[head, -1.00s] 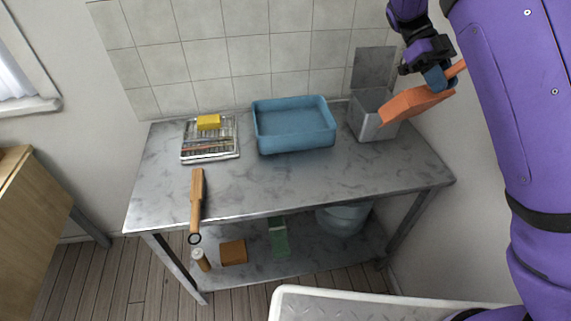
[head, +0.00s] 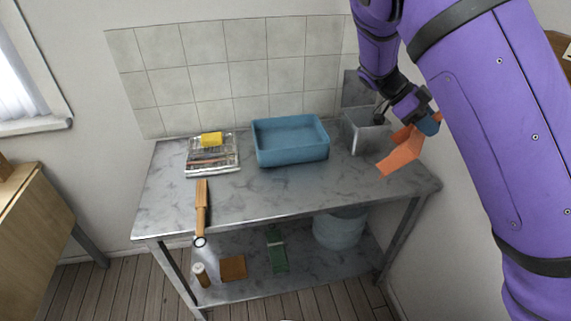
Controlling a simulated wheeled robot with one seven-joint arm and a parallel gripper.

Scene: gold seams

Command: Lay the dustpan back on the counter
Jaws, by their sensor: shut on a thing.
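The orange dustpan (head: 400,156) is tilted, its pan pointing down and left, over the right end of the grey counter (head: 300,192). My gripper (head: 431,124) is shut on the dustpan near its handle, at the counter's right side. The fingers and most of the handle are partly hidden. I cannot tell for sure whether the pan's lower edge touches the counter top or hangs just above it.
A grey metal bin (head: 361,137) with a raised lid stands just left of the dustpan. The counter's front middle is clear.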

